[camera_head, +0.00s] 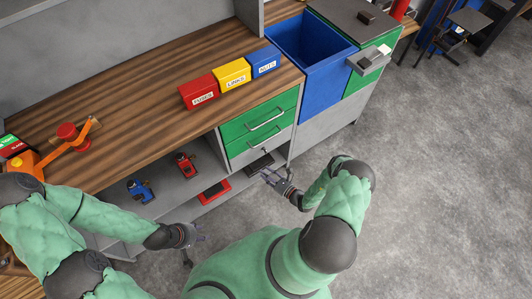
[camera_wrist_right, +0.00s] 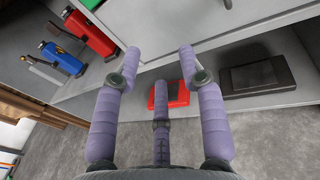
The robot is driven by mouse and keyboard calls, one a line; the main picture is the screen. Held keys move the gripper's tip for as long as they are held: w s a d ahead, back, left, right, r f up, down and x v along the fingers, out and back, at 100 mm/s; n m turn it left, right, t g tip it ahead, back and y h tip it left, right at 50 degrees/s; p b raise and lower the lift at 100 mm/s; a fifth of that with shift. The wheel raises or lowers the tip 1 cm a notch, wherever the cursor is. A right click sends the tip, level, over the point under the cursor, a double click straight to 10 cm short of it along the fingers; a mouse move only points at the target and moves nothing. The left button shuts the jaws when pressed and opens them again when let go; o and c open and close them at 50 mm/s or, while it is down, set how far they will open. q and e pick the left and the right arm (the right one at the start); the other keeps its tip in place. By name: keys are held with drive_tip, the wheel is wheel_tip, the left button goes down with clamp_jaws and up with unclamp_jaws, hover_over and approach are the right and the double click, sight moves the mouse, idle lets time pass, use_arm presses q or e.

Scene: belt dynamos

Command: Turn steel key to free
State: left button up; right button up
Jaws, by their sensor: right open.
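I cannot make out a steel key in either view. An orange device with a lever and red knob (camera_head: 67,132) sits on the wooden worktop at the far left, beside a small green, black and red panel (camera_head: 10,146). My right gripper (camera_head: 273,175) is in front of the drawer cabinet, near the lower shelf. In the right wrist view its fingers (camera_wrist_right: 160,60) are spread, with nothing between them. My left gripper (camera_head: 195,245) is low in front of the bench, with fingers apart and nothing seen in them.
Red, yellow and blue bins (camera_head: 231,74) stand on the worktop (camera_head: 140,75). Below are green-fronted drawers (camera_head: 262,118). The lower shelf holds blue and red tools (camera_wrist_right: 62,58), a red box (camera_wrist_right: 176,94) and a black box (camera_wrist_right: 258,77).

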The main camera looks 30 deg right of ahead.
sight(266, 153)
drive_tip(key=d+m+t+h, duration=0.2)
drive_tip(key=d+h, duration=0.2)
drive_tip(key=d, duration=0.2)
drive_tip(key=shift+m, duration=0.3)
drive_tip(key=w, duration=0.3)
drive_tip(key=w+b, duration=0.1)
drive_tip(key=w, duration=0.5)
drive_tip(key=shift+w+a+b, duration=0.35)
drive_tip(key=shift+b, duration=0.05)
clamp_jaws()
